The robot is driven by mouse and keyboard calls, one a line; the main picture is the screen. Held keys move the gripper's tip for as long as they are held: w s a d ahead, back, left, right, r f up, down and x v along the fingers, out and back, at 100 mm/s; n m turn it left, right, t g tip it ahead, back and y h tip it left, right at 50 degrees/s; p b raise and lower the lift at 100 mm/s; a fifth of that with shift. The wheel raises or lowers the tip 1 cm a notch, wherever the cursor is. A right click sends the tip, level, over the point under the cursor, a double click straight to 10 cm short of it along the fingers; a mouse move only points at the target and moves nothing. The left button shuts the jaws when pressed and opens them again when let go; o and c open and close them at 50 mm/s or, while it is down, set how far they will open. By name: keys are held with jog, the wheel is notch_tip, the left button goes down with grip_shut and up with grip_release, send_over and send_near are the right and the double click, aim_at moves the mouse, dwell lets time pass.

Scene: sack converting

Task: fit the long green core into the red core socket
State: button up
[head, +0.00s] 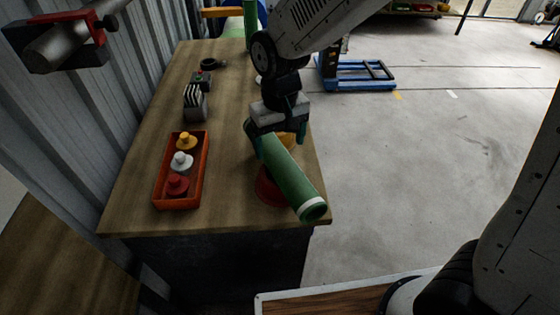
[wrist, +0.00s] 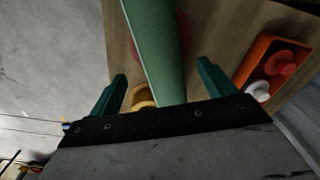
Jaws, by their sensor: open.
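A long green core (head: 290,178), a hollow tube, slants over the near right corner of the bench, its open end toward the head camera. My gripper (head: 277,140) is open at its far end. In the wrist view the core (wrist: 158,50) runs between the spread fingers of my gripper (wrist: 161,75), with visible gaps on both sides. The red core socket (head: 268,188) is behind the core in the head view and partly hidden by it. It also shows partly in the wrist view (wrist: 185,35). I cannot tell whether the core touches it.
A yellow piece (wrist: 142,98) sits beside the core, partly hidden. An orange tray (head: 158,187) on the bench (head: 230,210) holds yellow, white and red knobbed pieces. A grey block (head: 195,108) stands behind it. A corrugated wall (head: 75,115) bounds the left; open floor (head: 420,150) lies right.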

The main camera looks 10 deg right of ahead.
aim_at(279, 153)
notch_tip(279, 153, down, 6)
jog(key=shift+f, duration=0.2)
jog(key=c, duration=1.5)
jog(key=shift+r, duration=0.25)
